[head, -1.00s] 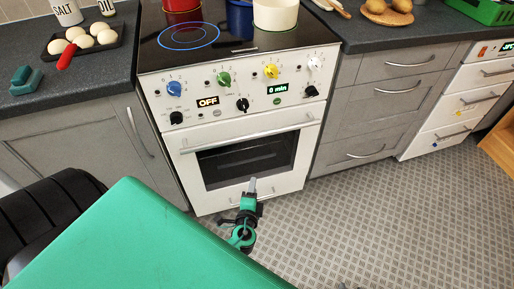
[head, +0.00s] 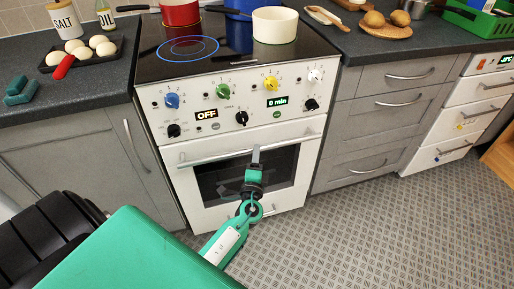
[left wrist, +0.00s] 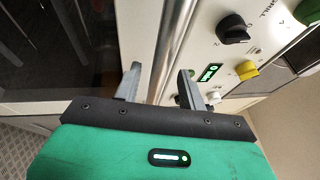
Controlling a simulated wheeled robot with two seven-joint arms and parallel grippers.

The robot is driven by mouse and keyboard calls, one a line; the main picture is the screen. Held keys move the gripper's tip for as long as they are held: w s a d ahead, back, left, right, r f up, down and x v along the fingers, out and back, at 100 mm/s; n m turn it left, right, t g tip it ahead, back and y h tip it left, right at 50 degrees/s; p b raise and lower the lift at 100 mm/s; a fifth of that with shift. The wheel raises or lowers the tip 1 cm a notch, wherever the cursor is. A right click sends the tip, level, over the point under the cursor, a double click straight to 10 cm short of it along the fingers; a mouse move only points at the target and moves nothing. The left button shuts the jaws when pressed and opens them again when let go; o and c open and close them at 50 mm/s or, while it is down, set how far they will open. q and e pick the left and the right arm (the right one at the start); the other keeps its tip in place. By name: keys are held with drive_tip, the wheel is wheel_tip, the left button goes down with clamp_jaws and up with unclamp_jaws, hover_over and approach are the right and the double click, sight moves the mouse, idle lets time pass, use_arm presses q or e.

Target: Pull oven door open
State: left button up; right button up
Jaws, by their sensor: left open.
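The white oven (head: 240,130) stands in the middle of the head view, its door (head: 182,185) shut, with a dark window. A long metal handle (head: 215,155) runs across the door's top. My left gripper (head: 255,152) is in front of the door, its fingertips at the handle, right of its middle. In the left wrist view, the open fingers of my left gripper (left wrist: 159,72) are on either side of the handle bar (left wrist: 170,45), which passes between them. I cannot tell whether either finger touches it. My right gripper is not in view.
Knobs (head: 242,118) and two displays sit above the handle. A red pot (head: 180,12) and a white pot (head: 275,25) stand on the hob. Grey drawers (head: 385,105) flank the oven on the right. The tiled floor (head: 370,230) in front is clear.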

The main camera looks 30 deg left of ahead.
use_arm(q)
drive_tip(key=shift+x, duration=1.55)
clamp_jaws()
